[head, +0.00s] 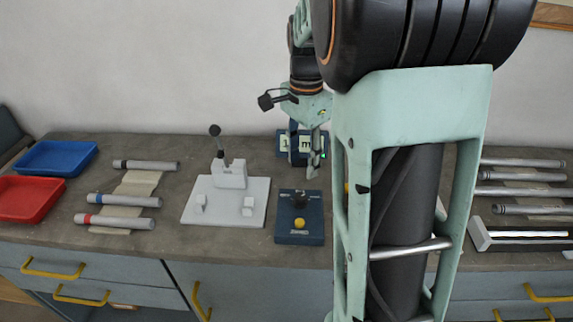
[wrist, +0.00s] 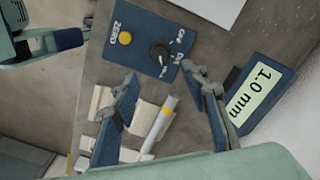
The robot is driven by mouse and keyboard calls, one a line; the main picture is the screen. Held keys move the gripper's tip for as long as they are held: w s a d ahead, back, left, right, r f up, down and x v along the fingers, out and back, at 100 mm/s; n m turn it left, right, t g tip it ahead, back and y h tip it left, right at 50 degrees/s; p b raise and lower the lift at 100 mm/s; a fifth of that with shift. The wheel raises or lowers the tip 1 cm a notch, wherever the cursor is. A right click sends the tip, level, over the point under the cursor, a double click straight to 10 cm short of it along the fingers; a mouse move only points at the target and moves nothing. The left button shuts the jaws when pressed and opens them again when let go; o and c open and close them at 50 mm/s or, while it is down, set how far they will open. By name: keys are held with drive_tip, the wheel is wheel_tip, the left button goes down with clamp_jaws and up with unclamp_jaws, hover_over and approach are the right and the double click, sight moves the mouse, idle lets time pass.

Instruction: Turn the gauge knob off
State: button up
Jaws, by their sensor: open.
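The gauge box (head: 287,232) is a dark blue block on the bench with a yellow button and a black knob (head: 299,199). In the wrist view the black knob (wrist: 160,52) sits beside the yellow ZERO button (wrist: 124,38), with small white markings around it that are hard to read. The gauge display (wrist: 259,92) is lit and reads 1.0 mm. My gripper (wrist: 160,76) is open and empty, its fingers spread below the knob in the wrist view. In the head view my gripper (head: 315,165) hangs above the bench behind the box, in front of the display.
A white fixture (head: 229,182) with an upright lever stands left of the box. Several grey tubes (head: 120,200) lie farther left, beside blue (head: 55,144) and red (head: 30,214) trays. More tubes (head: 522,176) lie at right. My arm hides the bench just right of the box.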

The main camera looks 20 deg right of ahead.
sight(301, 196)
wheel_tip(301, 196, down, 11)
drive_tip(key=shift+a+r, duration=0.1)
drive_tip(key=shift+r, duration=0.05)
idle(0.4)
clamp_jaws()
